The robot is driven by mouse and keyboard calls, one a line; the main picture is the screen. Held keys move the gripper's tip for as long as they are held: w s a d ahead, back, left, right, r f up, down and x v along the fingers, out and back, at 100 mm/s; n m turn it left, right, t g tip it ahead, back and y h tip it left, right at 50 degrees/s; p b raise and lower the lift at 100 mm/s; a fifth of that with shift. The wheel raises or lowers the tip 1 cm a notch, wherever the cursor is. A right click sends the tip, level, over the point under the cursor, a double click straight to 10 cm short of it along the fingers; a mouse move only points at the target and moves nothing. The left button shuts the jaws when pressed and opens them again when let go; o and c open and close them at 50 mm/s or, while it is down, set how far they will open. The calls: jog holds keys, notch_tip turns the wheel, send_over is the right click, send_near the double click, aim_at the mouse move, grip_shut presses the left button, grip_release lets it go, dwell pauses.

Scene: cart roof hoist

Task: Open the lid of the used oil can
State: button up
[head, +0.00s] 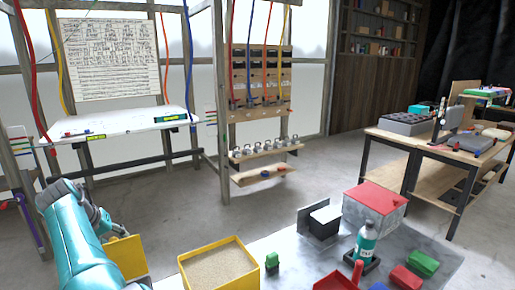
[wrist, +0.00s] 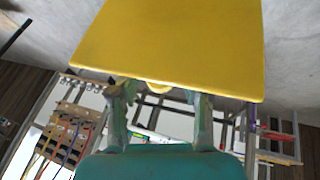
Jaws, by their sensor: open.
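A flat yellow panel (wrist: 170,45), which looks like the lid of the used oil can, fills the top of the wrist view. A small rounded yellow tab (wrist: 157,86) sticks out at its near edge. My gripper (wrist: 160,94) is open, with its two fingers apart on either side of the tab; I cannot tell whether they touch the panel. In the head view a yellow piece (head: 126,256) shows beside my teal arm at the lower left. The arm and the picture's edge hide the rest of it, so the can's body and the lid's angle are unclear.
A yellow bin of sand (head: 218,268) stands right of the yellow piece. A small green object (head: 272,262), a teal bottle (head: 365,242) and a red-lidded box (head: 375,205) are on the grey surface further right. A rack post (head: 221,110) stands behind.

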notch_tip(320, 180, up, 8)
dwell(1.0)
